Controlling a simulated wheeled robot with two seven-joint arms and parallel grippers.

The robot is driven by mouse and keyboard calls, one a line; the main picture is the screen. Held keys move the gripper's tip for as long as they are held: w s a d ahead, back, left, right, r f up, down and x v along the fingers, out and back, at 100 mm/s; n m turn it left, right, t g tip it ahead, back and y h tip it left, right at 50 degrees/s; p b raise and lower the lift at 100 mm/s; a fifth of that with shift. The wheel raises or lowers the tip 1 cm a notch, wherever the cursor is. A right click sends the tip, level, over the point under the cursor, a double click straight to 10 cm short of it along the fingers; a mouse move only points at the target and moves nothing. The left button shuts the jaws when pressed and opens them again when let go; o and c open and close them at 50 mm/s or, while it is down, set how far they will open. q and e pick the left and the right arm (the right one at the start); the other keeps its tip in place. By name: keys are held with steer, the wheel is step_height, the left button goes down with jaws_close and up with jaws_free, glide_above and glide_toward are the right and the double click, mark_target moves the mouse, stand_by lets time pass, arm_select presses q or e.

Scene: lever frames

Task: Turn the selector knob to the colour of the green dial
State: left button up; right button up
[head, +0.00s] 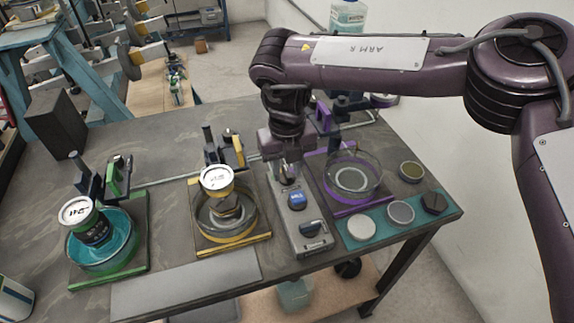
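A narrow grey selector box (301,217) stands on the bench between the yellow and purple frames. Any pointer or colour marks are too small to read. The green lever frame (140,240) is at left, with a teal bowl and a white-topped can (76,211); I cannot make out a green dial for sure. My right gripper (288,177) points down over the box's back end. Its fingers are too small to judge. My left gripper is not in view.
A yellow frame (234,247) holds a bowl and can; a purple frame (345,211) holds a glass bowl. A teal mat (384,233) with several round pieces lies at right. A grey plate (186,284) lies at the front edge, and a dark block (57,124) stands at left.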

jaws_close()
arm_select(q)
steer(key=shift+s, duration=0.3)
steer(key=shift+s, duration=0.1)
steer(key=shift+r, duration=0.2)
arm_select(e)
steer(key=shift+n, duration=0.3)
steer(key=shift+r+n+p, duration=0.1)
steer(key=shift+n+p, duration=0.4)
steer(key=shift+p, duration=0.1)
steer(key=shift+w+n+p, duration=0.1)
steer(key=shift+n+p, duration=0.5)
steer(key=shift+n, duration=0.6)
steer(key=n, duration=0.2)
steer(key=shift+n+p, duration=0.3)
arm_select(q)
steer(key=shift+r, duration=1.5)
arm_select(e)
steer(key=shift+n, duration=1.5)
